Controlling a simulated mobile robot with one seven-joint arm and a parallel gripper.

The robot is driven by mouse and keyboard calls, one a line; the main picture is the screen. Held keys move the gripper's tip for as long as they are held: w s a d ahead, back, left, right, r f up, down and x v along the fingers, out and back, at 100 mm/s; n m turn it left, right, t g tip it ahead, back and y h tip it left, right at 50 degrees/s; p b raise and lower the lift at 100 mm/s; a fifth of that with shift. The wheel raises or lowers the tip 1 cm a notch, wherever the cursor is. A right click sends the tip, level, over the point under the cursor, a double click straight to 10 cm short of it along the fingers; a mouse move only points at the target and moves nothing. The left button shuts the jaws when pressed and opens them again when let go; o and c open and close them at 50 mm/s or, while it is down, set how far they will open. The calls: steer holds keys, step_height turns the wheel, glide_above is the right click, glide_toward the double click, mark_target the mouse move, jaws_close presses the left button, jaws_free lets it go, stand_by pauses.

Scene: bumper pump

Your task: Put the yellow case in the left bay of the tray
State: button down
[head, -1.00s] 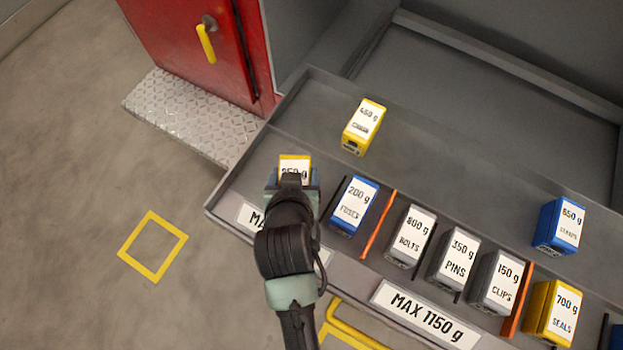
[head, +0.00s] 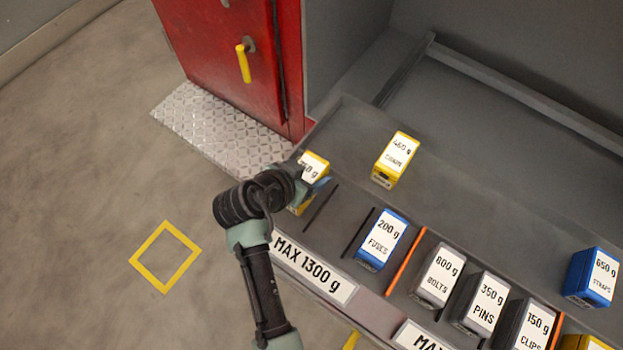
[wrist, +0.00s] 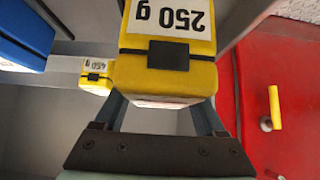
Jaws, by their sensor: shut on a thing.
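My gripper (head: 308,184) is shut on a yellow case (head: 313,166) with a white label, at the far left end of the grey tray (head: 350,285). In the wrist view the held yellow case (wrist: 168,55) reads 250 g, with a finger on either side. My gripper and arm partly hide the case in the head view, and I cannot tell whether its base touches the tray. The tray's left bay bears a MAX 1300 g plate (head: 312,268). A blue 200 g FUSES case (head: 381,239) stands in that bay, left of an orange divider (head: 405,262).
Another yellow case (head: 396,160), marked CHAIN, stands on the shelf behind. Grey BOLTS (head: 438,276), PINS (head: 481,303) and CLIPS (head: 527,326) cases stand right of the orange divider. A blue STRAPS case (head: 592,278) is at right. Thin black dividers (head: 320,207) cross the left bay. A red cabinet (head: 235,65) stands behind left.

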mark_target(309, 180)
steer(key=shift+f, duration=1.6)
steer(key=shift+f, duration=0.15)
jaws_free()
